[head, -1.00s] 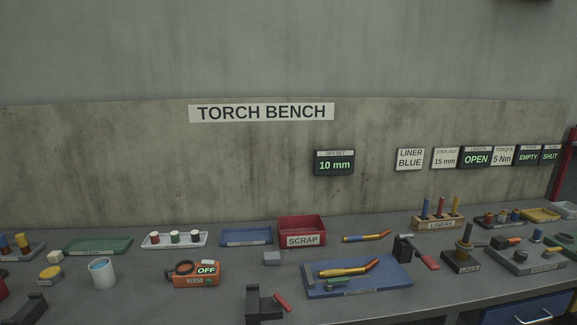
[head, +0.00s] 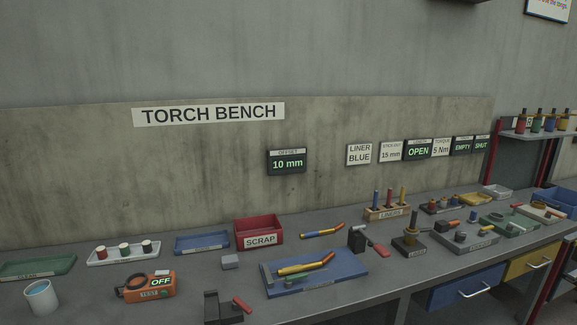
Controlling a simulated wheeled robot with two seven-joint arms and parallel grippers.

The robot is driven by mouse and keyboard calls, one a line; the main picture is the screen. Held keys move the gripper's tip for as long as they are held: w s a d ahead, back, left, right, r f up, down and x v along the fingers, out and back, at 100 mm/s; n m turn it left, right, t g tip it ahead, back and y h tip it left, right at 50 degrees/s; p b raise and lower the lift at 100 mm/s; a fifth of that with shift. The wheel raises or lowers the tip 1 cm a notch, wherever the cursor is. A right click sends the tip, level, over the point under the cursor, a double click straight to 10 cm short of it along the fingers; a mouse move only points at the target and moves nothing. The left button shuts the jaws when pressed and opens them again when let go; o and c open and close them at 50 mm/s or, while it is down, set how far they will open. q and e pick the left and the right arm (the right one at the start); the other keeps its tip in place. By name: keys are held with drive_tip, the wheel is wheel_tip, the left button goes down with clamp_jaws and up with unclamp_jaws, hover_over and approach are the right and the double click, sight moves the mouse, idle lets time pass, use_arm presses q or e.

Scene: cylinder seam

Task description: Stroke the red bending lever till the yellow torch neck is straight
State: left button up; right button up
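A yellow torch neck (head: 306,266) with a bent orange-red end lies on the blue fixture board (head: 340,285) at the middle of the bench. A small green part sits on the board in front of it. A second yellow and blue torch neck (head: 321,231) lies behind the board. A black block (head: 356,240) with a red lever (head: 378,249) stands at the board's right back corner. A smaller red handle (head: 242,305) lies beside a black bracket (head: 217,308) at the front. The offset display (head: 287,164) reads 10 mm. Neither gripper shows.
A red SCRAP bin (head: 259,233) and blue tray (head: 202,243) stand behind. An orange tester (head: 146,287) reads OFF. A LINERS rack (head: 386,213) and several fixtures fill the right.

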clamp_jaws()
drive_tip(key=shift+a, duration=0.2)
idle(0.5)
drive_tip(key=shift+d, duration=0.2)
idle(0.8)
